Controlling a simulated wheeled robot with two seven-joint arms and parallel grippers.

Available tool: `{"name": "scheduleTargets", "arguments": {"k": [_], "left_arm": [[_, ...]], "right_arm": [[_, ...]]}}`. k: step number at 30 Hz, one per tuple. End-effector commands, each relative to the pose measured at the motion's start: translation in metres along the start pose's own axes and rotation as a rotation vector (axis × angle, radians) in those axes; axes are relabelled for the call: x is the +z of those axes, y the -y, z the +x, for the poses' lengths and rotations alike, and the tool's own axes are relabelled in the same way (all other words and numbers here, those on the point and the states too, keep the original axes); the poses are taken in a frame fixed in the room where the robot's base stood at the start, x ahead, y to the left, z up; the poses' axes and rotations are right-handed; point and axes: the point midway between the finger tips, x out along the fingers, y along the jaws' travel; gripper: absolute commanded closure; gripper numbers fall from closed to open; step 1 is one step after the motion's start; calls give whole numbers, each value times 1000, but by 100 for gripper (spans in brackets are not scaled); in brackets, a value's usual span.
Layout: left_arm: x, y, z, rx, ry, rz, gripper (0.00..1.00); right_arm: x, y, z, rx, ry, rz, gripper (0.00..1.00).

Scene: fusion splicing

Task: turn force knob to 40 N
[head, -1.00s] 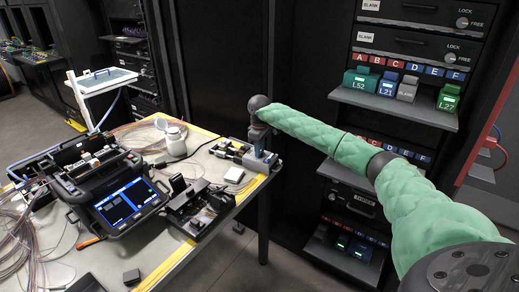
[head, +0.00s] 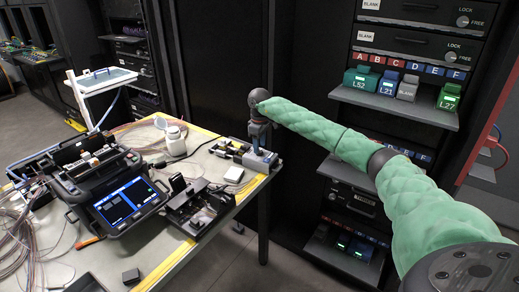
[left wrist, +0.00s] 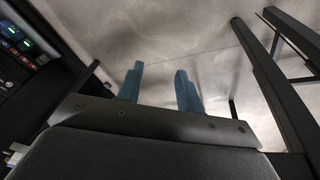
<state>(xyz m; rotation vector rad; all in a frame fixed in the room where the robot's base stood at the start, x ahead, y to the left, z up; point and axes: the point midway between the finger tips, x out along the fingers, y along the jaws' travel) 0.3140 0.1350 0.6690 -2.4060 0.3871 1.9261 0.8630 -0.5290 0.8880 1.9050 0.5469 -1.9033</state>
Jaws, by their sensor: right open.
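The force knob cannot be made out in these views. A small blue-grey device (head: 259,163) sits at the right corner of the work table in the head view. My right gripper (head: 262,148) points down just above this device, at the end of the green-sleeved arm. Its fingers are open, small and dark here, and the part of the device directly below is partly hidden. I cannot tell whether they touch it. My left gripper (left wrist: 160,90) shows only in the left wrist view.
A fusion splicer (head: 110,190) with a lit screen stands on the table, with a black tool unit (head: 197,207) to its right. A white jar (head: 175,140) stands behind. Loose fibres lie at left. A rack shelf (head: 395,103) with coloured modules stands beyond my right arm.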

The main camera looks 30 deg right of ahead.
Motion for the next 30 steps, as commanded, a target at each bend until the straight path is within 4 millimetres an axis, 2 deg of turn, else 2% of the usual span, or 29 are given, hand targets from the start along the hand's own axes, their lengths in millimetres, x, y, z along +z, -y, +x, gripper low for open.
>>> {"name": "scheduleTargets", "arguments": {"k": [6,12,19,30], "left_arm": [[-3,-8,16,20,-32,10,64],[-5,-13,24,30,-48,22,64],[-3,-11,28,27,-41,24,64],[-6,-14,22,34,-52,15,64]], "right_arm": [[-1,0,-33,0,-3,0,52],[-1,0,-52,0,-2,1,52],[0,0,-56,-1,0,1,52],[0,0,-56,-1,0,-1,52]]}}
